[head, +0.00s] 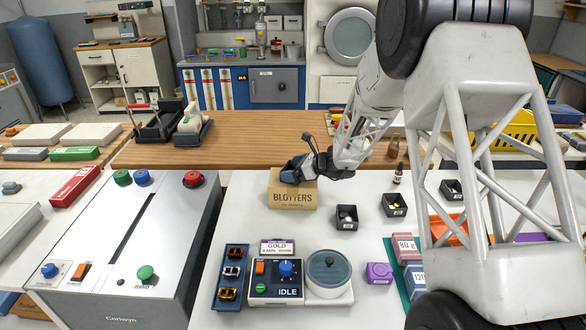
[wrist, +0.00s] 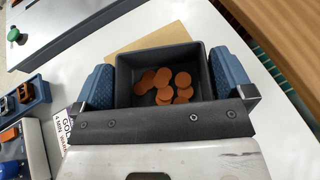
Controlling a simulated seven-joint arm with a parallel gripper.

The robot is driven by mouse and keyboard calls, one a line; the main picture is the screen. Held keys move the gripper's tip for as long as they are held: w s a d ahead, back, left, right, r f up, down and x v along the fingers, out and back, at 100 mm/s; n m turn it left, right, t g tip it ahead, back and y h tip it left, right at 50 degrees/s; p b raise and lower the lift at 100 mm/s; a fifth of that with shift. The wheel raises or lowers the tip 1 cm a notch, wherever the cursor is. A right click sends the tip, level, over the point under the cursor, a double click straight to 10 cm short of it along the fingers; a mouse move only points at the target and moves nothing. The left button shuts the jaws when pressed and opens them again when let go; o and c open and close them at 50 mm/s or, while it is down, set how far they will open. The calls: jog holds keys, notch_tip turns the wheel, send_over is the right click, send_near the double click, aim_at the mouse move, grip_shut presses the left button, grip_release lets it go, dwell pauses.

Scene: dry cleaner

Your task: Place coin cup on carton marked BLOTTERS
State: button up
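The coin cup (wrist: 160,62) is a dark square cup with several copper discs inside. In the wrist view it sits between the blue pads of my gripper (wrist: 165,80), which press against its two side walls. In the head view my gripper (head: 296,170) is over the top of the tan carton marked BLOTTERS (head: 293,198), and the cup is largely hidden behind the gripper. The carton's tan top (wrist: 150,36) shows beyond and below the cup in the wrist view. I cannot tell whether the cup touches the carton or hangs just above it.
Dark cups (head: 347,224) stand on the white table right of the carton, near a small brown bottle (head: 398,174). In front are a GOLD sign (head: 277,247), a control box (head: 275,292) and a round lidded pot (head: 328,272). A wooden counter (head: 230,140) runs behind.

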jog(key=shift+r, duration=0.15)
jog(key=shift+d+r, duration=0.1)
jog(key=shift+d, duration=0.05)
jog(key=v, duration=1.1)
jog(key=shift+s+d, duration=0.2)
jog(key=shift+d, duration=0.05)
jog(key=shift+s+r, duration=0.1)
jog(key=shift+r, duration=0.1)
dwell(0.4)
jog(key=s+r+n+g+h, duration=0.2)
jog(key=s+r+n, duration=0.35)
jog(key=s, duration=0.65)
jog(key=s+r+n+g+h, duration=0.25)
jog(key=s+r+n, duration=0.3)
jog(key=s, duration=0.55)
jog(key=s+d+r+n+h, duration=0.1)
jog(key=s+d+n+h, duration=0.1)
jog(key=s, duration=0.6)
jog(key=s+d+r+n+t+h, duration=0.1)
jog(key=s+d+n+h, duration=0.2)
jog(key=s, duration=0.6)
jog(key=s+d+r+n+t+h, duration=0.1)
jog(key=s+d+n+h, duration=0.2)
jog(key=s+n, duration=0.3)
jog(key=s, duration=0.3)
jog(key=shift+r, duration=0.4)
